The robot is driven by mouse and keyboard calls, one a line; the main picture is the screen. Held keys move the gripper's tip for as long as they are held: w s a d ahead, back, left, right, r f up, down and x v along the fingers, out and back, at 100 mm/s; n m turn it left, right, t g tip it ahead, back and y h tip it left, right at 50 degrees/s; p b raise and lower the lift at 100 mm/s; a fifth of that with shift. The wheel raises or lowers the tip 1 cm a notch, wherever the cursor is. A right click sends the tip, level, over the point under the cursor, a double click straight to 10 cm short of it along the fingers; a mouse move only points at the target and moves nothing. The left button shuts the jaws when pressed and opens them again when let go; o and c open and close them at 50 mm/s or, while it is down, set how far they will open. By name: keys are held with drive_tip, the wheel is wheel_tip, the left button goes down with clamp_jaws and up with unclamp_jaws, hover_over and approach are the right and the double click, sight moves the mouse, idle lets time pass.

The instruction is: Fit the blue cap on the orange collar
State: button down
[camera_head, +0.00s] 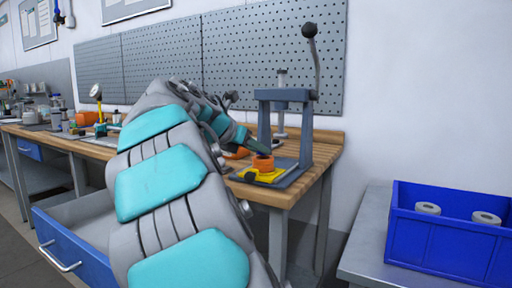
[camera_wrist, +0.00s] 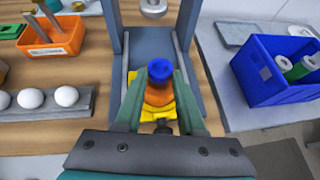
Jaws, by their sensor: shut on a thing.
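The blue cap (camera_wrist: 160,72) is held between the two green fingertips of my gripper (camera_wrist: 161,76) in the wrist view. The orange collar (camera_wrist: 157,96) shows just below the cap in that view, partly hidden by the fingers. In the head view the orange collar (camera_head: 263,165) stands upright on a yellow holder (camera_head: 266,178) on the press base. My gripper (camera_head: 259,151) is slanted down from the left, its tip right over the collar. I cannot tell whether the cap touches the collar or is a little above it.
A grey press frame (camera_head: 306,135) with a black-knobbed lever rises around the collar. In the wrist view, several white rounded pieces (camera_wrist: 66,96) sit on a strip at left, near an orange bin (camera_wrist: 60,40). A blue crate (camera_head: 440,240) stands on a side table at right.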

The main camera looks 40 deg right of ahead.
drive_tip(key=shift+f, duration=0.2)
drive_tip(key=shift+f, duration=0.2)
drive_tip(key=shift+f, duration=0.25)
idle(0.6)
drive_tip(key=shift+c, duration=2.1)
unclamp_jaws()
drive_tip(key=v, duration=0.8)
